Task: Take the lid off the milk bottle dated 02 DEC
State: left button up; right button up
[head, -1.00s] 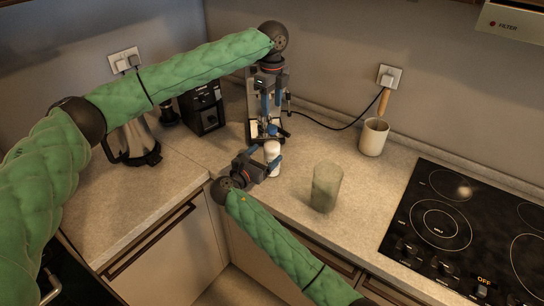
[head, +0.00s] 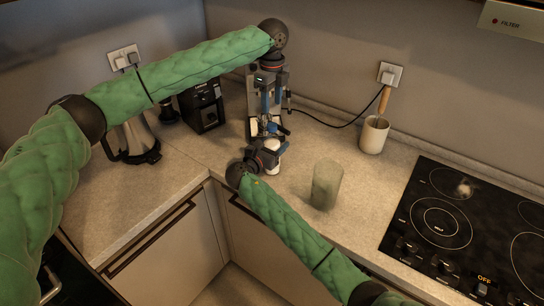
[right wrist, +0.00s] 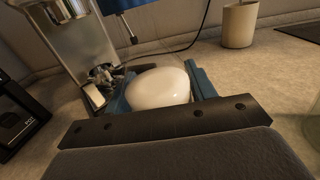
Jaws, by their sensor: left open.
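A small white bottle (head: 272,168) stands on the counter near the corner, partly covered by my right gripper (head: 268,152). In the right wrist view a smooth, rounded white surface of it (right wrist: 160,87) lies between the blue fingers of my right gripper (right wrist: 160,92), close to both. Whether the fingers press on it is unclear. No date label is readable, and I cannot make out where lid and bottle meet. My left gripper (head: 268,118) points down, open, behind and above the white bottle, in front of a tall metallic appliance.
A frosted greenish cup (head: 326,185) stands right of the bottle. Behind are a coffee machine (head: 203,106), a metal jug (head: 133,140) and a white pot with a wooden handle (head: 373,135). A black cooktop (head: 440,225) is at right. Counter between cup and pot is clear.

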aim_at(272, 125)
jog(key=c, duration=0.7)
pick_arm(q)
jog(key=shift+r, duration=0.2)
pick_arm(e)
grip_shut()
pick_arm(q)
jog(key=m, duration=0.4)
jog(key=shift+a+f, duration=0.15)
jog(key=shift+a, duration=0.1)
jog(key=m, duration=0.5)
jog(key=shift+d+f, duration=0.1)
jog(key=shift+d, duration=0.1)
jog(key=shift+f, duration=3.95)
pick_arm(e)
jog(key=shift+r, duration=0.1)
pick_arm(q)
jog(key=shift+c, duration=0.5)
